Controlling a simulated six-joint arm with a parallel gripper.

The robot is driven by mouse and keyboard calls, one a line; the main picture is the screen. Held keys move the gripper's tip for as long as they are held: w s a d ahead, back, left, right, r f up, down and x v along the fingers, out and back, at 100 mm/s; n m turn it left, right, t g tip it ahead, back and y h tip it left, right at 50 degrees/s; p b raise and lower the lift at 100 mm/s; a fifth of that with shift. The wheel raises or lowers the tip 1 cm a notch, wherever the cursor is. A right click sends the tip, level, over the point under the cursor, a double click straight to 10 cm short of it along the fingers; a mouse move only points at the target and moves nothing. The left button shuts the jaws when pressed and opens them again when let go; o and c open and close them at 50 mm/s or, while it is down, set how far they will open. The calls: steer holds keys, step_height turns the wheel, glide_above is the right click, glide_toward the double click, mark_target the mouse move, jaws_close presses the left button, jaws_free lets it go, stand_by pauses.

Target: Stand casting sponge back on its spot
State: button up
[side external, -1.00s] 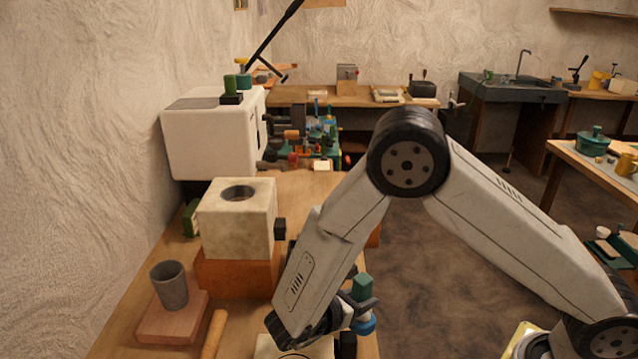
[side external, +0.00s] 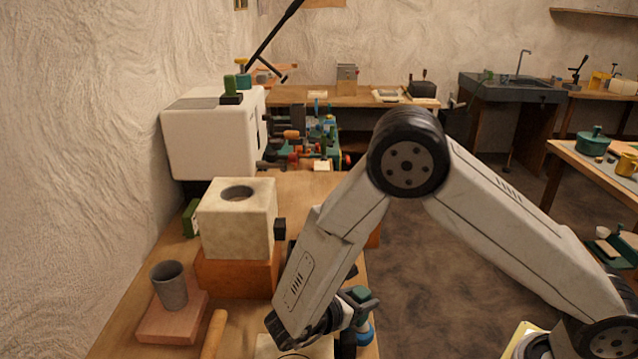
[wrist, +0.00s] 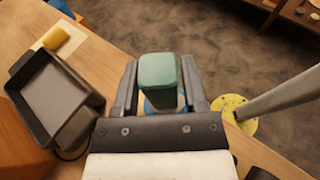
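My gripper (wrist: 158,82) has its two fingers on either side of a green block (wrist: 158,72) and appears shut on it. A blue rounded part (wrist: 160,104) shows beneath the block. In the side view, the same green block (side external: 357,294) and blue part (side external: 366,335) are at my gripper (side external: 350,310), beyond the bench's right edge and tilted. I cannot tell for sure whether this green and blue piece is the casting sponge. A yellow rounded piece (wrist: 56,38) lies on a cream pad (wrist: 72,46) on the bench. The sponge's spot is not identifiable.
A dark tray (wrist: 52,94) stands on the bench. In the side view, a pale hollow block (side external: 237,222) sits on a wooden base (side external: 237,275). A grey cup (side external: 170,286) stands on a reddish board (side external: 158,322). A white box (side external: 212,140) stands farther back.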

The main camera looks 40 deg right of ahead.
steer(key=shift+f, duration=0.1)
steer(key=o, duration=0.6)
steer(key=shift+c, duration=0.2)
steer(key=shift+a, duration=0.1)
steer(key=v, duration=0.8)
stand_by(0.5)
stand_by(0.8)
